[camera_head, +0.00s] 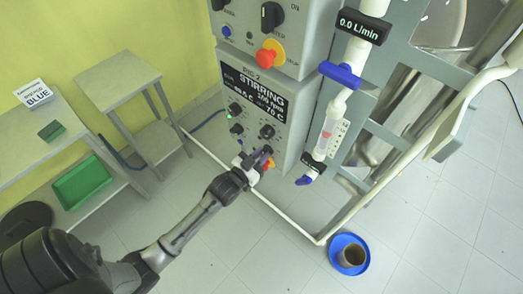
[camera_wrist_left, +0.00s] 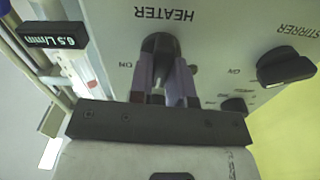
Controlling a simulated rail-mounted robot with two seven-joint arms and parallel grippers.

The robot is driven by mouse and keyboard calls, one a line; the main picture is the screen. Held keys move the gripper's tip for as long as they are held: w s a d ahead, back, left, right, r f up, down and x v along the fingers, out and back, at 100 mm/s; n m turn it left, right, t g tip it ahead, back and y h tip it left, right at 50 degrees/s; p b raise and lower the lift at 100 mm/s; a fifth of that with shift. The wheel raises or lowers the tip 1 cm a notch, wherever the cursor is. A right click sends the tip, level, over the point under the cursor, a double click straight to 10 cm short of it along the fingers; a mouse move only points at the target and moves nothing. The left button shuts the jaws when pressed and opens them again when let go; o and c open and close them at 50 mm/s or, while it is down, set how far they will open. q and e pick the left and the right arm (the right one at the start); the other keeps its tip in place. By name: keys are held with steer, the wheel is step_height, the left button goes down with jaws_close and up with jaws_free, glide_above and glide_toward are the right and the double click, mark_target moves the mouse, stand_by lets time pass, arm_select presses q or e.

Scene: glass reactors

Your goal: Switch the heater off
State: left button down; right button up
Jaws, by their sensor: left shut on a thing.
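The heater knob (camera_wrist_left: 160,46) is a dark rotary knob under the upside-down HEATER label in the left wrist view. My left gripper (camera_wrist_left: 163,80) is shut on it, with one purple finger on each side. In the head view the left gripper (camera_head: 261,157) reaches the lower part of the lower control box (camera_head: 283,72) and hides the heater knob there. This box's display (camera_head: 262,95) reads STIRRING, with rpm and temperature lines. The knob's exact angle is hard to tell between the fingers. My right gripper does not show.
The stirrer knob (camera_wrist_left: 285,68) sits beside the heater knob on the panel. A red and yellow button (camera_head: 268,164) is close by the gripper. An upper box with an emergency button (camera_head: 269,55), glass piping with blue valves (camera_head: 341,74) and a white frame stand around. Tables are at left.

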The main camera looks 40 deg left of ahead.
arm_select(q)
steer(key=shift+r+n+p, duration=0.1)
steer(key=shift+n+p, duration=0.35)
steer(key=shift+n, duration=0.15)
steer(key=c, duration=1.1)
jaws_free()
steer(key=shift+o, duration=0.2)
steer(key=shift+s, duration=0.1)
steer(key=s+p, duration=0.1)
steer(key=s, duration=1.2)
steer(key=shift+s, duration=0.3)
